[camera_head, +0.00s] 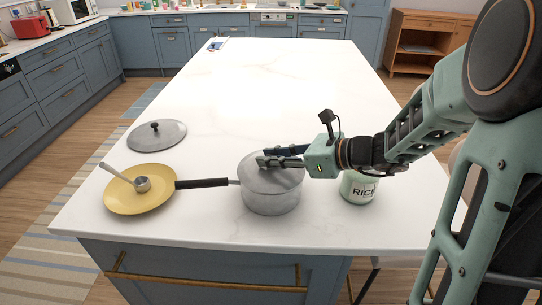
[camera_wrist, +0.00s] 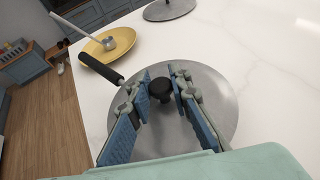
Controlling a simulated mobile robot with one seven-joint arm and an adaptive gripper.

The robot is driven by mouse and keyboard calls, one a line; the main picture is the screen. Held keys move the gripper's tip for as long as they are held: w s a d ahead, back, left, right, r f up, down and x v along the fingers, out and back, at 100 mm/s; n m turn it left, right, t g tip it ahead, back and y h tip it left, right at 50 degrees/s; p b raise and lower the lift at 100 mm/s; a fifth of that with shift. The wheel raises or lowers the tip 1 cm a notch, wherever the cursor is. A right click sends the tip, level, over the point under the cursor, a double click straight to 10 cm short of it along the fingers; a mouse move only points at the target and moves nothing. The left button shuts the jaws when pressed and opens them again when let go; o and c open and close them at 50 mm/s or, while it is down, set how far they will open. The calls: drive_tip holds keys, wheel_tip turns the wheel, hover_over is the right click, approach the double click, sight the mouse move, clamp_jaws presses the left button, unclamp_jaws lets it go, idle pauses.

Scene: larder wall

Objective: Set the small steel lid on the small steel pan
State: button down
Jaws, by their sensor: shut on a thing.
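The small steel pan (camera_head: 270,201) stands near the front edge of the white island, its black handle (camera_head: 203,183) pointing left. The small steel lid (camera_head: 284,180) is over its mouth, looking level and roughly centred; I cannot tell whether it rests on the rim or is just above it. My gripper (camera_head: 264,158) reaches in from the right and is shut on the lid's black knob. In the wrist view the lid (camera_wrist: 205,100) spreads beneath my fingers (camera_wrist: 160,88) and hides most of the pan.
Another steel lid (camera_head: 157,135) with a black knob lies at the left. A yellow plate (camera_head: 140,203) holding a steel ladle (camera_head: 142,184) is left of the pan, close to its handle. A rice canister (camera_head: 358,188) stands right of the pan, under my arm.

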drive_tip(key=c, duration=1.8)
unclamp_jaws()
drive_tip(key=shift+o, duration=0.2)
drive_tip(key=shift+r+p, duration=0.35)
drive_tip(key=shift+r, duration=0.15)
drive_tip(key=v, duration=1.2)
drive_tip(key=shift+p, duration=0.45)
drive_tip(key=shift+s, duration=0.15)
